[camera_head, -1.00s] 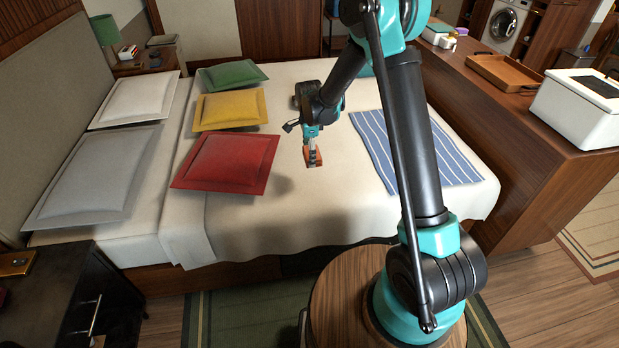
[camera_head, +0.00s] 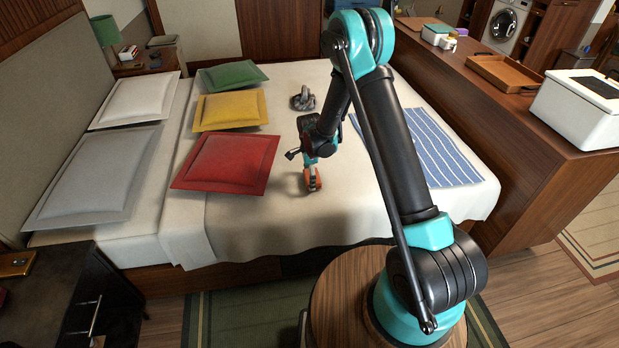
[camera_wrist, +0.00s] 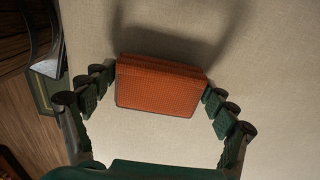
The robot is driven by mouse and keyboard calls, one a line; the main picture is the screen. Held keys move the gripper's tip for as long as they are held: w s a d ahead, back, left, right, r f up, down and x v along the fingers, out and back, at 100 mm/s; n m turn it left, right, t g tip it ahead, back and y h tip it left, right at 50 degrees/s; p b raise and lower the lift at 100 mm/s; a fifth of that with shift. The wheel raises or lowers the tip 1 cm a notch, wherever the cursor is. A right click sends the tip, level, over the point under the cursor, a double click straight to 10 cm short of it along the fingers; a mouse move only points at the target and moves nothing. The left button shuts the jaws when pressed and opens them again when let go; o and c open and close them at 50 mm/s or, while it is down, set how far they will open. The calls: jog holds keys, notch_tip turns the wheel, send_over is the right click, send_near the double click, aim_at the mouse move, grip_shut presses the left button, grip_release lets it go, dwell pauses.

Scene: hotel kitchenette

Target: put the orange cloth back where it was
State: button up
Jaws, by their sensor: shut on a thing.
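The orange cloth is a folded, block-like bundle (camera_wrist: 160,88), held between the two green-padded fingers of my gripper (camera_wrist: 160,84) in the wrist view. In the head view the cloth (camera_head: 314,182) shows as a small orange patch at the lower end of my gripper (camera_head: 311,178), over the cream bedspread to the right of the red pillow. A shadow lies on the bedspread beside it, and it seems to be slightly above the bed; the exact gap cannot be told.
The red pillow (camera_head: 228,163), yellow pillow (camera_head: 230,109) and green pillow (camera_head: 232,75) lie left. A blue striped cloth (camera_head: 440,150) lies right, partly behind my arm. A grey object (camera_head: 303,99) sits farther back. Bare bedspread (camera_head: 270,215) lies around my gripper.

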aim_at(309, 176)
jog(key=shift+f, duration=0.1)
jog(key=o, duration=1)
notch_tip(309, 176, up, 12)
jog(key=s+d+r+n+t, duration=0.1)
jog(key=s+d+r+n, duration=0.3)
jog(key=d+r, duration=0.4)
jog(key=s+d+n+t, duration=0.1)
jog(key=s+d+n, duration=0.2)
jog(key=s+d, duration=0.3)
jog(key=s+d+r+n+t, duration=0.1)
jog(key=s+d+n, duration=0.3)
jog(key=s, duration=0.5)
jog(key=s+d+r+n+t, duration=0.1)
jog(key=s+d+n, duration=0.2)
jog(key=s+d, duration=0.5)
jog(key=shift+d+r+n, duration=0.1)
jog(key=shift+d+n, duration=0.3)
jog(key=shift+d, duration=0.1)
